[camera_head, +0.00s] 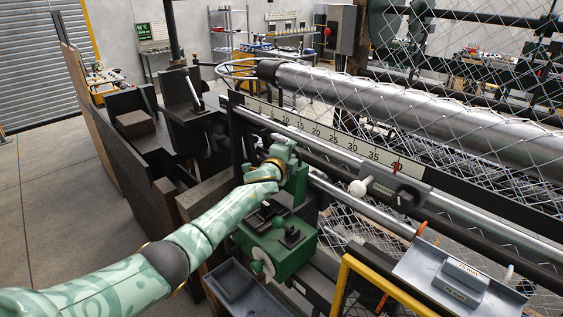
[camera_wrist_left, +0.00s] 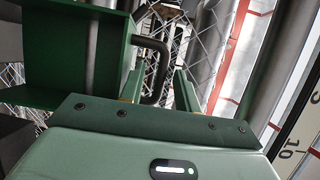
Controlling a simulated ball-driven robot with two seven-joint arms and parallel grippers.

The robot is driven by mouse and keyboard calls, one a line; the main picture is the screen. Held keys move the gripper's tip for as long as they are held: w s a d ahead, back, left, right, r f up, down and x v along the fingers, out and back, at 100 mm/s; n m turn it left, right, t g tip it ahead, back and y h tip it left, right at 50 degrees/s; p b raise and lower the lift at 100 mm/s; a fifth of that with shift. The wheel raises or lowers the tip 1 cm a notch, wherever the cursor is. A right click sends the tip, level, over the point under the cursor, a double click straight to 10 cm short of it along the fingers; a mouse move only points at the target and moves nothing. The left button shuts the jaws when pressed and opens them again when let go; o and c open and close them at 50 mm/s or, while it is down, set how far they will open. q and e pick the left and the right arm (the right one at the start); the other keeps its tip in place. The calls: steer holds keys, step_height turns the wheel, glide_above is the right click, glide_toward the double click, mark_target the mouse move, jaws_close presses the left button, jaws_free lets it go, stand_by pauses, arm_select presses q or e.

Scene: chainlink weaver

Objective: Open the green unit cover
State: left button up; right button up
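The green unit (camera_head: 278,248) stands below the ruler rail in the head view, with dark parts on its top and a pale knob on its front. An upright green panel (camera_head: 299,184), which looks like its cover, rises at its back. My left gripper (camera_head: 287,158) is beside that panel; its fingertips are hard to make out there. In the left wrist view, green sheet metal (camera_wrist_left: 88,58) with a dark bent handle (camera_wrist_left: 158,62) fills the upper left. My left gripper (camera_wrist_left: 160,92) has its fingers apart, with the handle between them and apparent gaps. My right gripper is out of view.
The ruler rail (camera_head: 325,133) and a large metal roller (camera_head: 420,112) with chainlink mesh run beyond the unit. A grey tray (camera_head: 235,283) sits at its front left. A yellow rail (camera_head: 385,285) and a sloped metal tray (camera_head: 425,268) are at right. Open floor lies left.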

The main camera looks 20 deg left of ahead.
arm_select(q)
steer(key=s+r+p, duration=0.1)
steer(key=s, duration=1.4)
steer(key=shift+s+r, duration=0.15)
steer(key=shift+s, duration=0.2)
